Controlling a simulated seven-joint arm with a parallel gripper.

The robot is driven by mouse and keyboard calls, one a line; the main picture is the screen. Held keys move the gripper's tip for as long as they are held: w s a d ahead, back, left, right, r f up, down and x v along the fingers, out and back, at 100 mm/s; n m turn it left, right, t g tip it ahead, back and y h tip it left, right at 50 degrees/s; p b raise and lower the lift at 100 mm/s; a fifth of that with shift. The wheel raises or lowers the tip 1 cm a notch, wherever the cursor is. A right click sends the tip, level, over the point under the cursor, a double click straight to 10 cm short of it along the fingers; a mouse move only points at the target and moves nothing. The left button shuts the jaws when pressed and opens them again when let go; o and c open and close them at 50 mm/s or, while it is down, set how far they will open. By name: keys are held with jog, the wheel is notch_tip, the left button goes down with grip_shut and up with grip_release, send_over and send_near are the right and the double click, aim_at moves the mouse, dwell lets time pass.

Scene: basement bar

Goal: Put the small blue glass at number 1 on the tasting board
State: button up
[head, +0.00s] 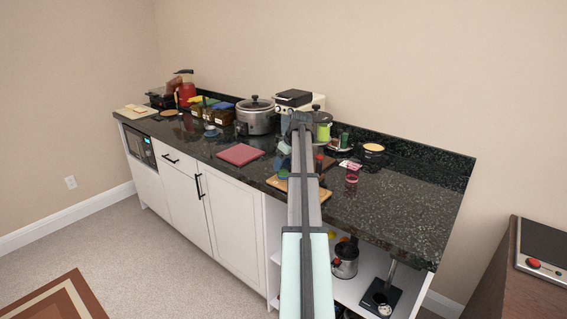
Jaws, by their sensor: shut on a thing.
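The wooden tasting board (326,194) lies near the front edge of the dark counter, partly covered by my arm. Its numbers are too small to read. A small blue and green item (283,175) shows at its left end; I cannot tell whether it is a glass. My arm reaches over the board, and my gripper (287,146) is mostly hidden at its far end. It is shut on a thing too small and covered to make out. A pale bluish shape shows there, just left of the arm; I cannot tell whether it is the small blue glass.
A dark red glass (352,174) stands right of the board, and a small red-topped bottle (319,163) stands by the arm. A pink mat (240,154) lies to the left. A slow cooker (256,117) stands behind. The counter's right front (410,205) is clear.

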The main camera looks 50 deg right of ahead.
jog(key=shift+f, duration=0.15)
jog(key=o, duration=1.2)
jog(key=shift+o, duration=0.2)
jog(key=v, duration=1.2)
jog(key=shift+r, duration=0.25)
